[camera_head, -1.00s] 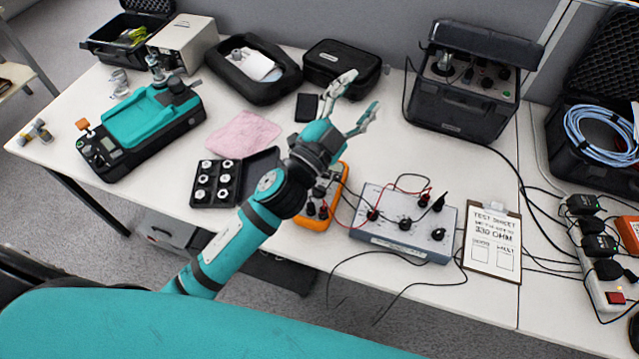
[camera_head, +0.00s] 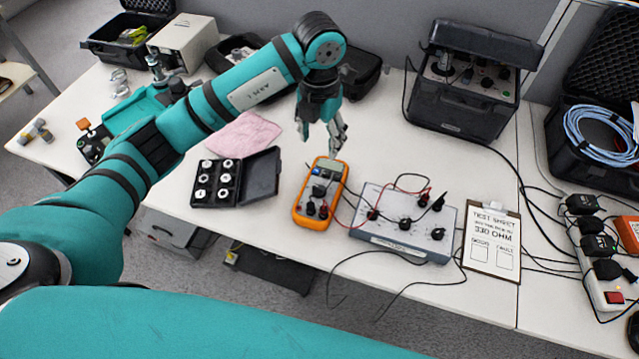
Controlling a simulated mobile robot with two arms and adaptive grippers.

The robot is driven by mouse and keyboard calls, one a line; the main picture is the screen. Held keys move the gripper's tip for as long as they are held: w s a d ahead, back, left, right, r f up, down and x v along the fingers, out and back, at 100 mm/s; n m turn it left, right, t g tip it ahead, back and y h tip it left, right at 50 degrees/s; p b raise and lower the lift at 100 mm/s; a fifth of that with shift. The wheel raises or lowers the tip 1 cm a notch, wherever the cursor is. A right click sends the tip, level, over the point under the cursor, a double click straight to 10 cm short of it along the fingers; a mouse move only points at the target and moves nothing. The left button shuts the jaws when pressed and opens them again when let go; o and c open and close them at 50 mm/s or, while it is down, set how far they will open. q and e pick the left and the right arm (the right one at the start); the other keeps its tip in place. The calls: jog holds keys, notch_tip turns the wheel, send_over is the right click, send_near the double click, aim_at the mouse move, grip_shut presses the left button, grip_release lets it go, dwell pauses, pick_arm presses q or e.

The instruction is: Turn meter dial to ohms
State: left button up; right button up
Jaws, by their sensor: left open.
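An orange multimeter (camera_head: 299,211) lies on the white table in the middle of the head view. Its dark dial (camera_head: 319,190) sits below a small grey display (camera_head: 327,165), and leads plug in at its lower end. My left gripper (camera_head: 321,146) hangs above the table just behind the meter's display end, fingers pointing down. It is open and empty, and looks apart from the meter. The dial is uncovered, but its pointer setting is too small to read. My right gripper is not in view.
A grey resistance box (camera_head: 385,244) with knobs and leads stands right of the meter. An open black case of round weights (camera_head: 214,183) lies to the left, near a pink cloth (camera_head: 243,133). A black instrument case (camera_head: 463,112) stands behind.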

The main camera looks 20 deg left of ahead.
aim_at(320, 187)
pick_arm(q)
notch_tip(320, 187, down, 17)
jog(key=p, duration=0.2)
jog(key=shift+f+p, duration=0.2)
jog(key=shift+p, duration=0.1)
jog(key=c, duration=1.1)
jog(key=shift+c, duration=0.2)
jog(key=m+b, duration=0.3)
jog(key=shift+f+m, duration=0.1)
jog(key=shift+m, duration=0.3)
jog(key=shift+m+b, duration=1.85)
jog(key=shift+m, duration=0.15)
